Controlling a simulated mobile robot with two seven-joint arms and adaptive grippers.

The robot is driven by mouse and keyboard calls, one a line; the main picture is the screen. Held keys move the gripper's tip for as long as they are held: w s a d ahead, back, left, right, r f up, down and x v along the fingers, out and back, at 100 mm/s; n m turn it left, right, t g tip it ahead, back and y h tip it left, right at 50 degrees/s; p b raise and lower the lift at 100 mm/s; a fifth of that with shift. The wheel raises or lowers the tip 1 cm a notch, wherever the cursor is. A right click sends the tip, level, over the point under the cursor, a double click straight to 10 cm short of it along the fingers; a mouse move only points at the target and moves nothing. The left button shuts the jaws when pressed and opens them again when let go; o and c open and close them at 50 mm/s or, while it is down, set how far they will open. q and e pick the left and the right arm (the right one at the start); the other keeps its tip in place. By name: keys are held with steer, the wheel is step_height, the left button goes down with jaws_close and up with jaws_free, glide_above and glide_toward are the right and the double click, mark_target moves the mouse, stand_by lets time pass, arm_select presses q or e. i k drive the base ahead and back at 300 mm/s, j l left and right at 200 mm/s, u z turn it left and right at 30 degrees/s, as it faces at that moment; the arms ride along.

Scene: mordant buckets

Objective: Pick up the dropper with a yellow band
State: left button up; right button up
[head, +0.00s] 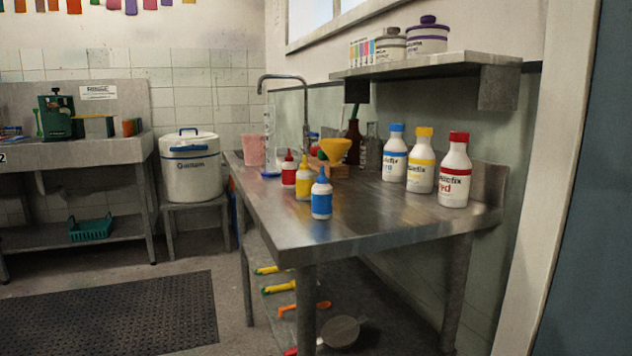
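A small white dropper with a yellow band and yellow pointed cap (304,186) stands upright on the steel table (340,236), toward its left side. A similar dropper with a red band (288,174) stands just behind it to the left. One with a blue band (321,203) stands in front of it to the right and is close to overlapping its edge. Neither of my grippers shows in the head view.
Large blue- (395,158), yellow- (421,172) and red-capped (455,178) bottles stand at the table's right. A yellow funnel (335,150), pink beaker (252,150) and tap (283,78) are behind. The table's front is clear. A shelf (430,65) overhangs the back right.

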mark_target(304, 183)
steer(key=i+j+z, duration=0.55)
steer(key=j+z, duration=0.15)
